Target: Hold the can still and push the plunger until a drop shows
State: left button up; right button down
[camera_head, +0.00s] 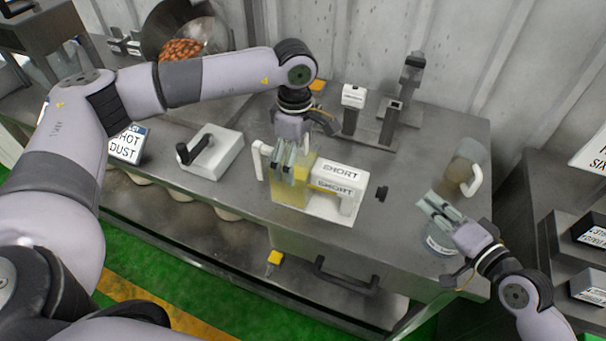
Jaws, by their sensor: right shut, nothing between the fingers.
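A white holder with two "SHORT" labels (340,180) stands mid-bench, with a yellow translucent body (288,193) at its left side. I cannot tell whether this is the can, and no plunger or drop can be made out. My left gripper (284,168) points down at the top of the yellow body; its fingers overlap it, and whether they grip it is unclear. My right gripper (438,207) is shut and empty, over a small white labelled container (439,241) at the bench's right end. Contact with that container cannot be told.
A jug with a white handle (467,168) stands behind my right gripper. A white block with a black handle (210,151) is at left, near a "HOT DUST" sign (128,144). Dark upright stands (391,122) are at the back. Bare bench (240,195) shows left of the holder.

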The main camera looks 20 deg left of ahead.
pick_arm(q)
notch_tip(320, 180, up, 12)
dwell(0.7)
jog(key=shift+f, duration=0.1)
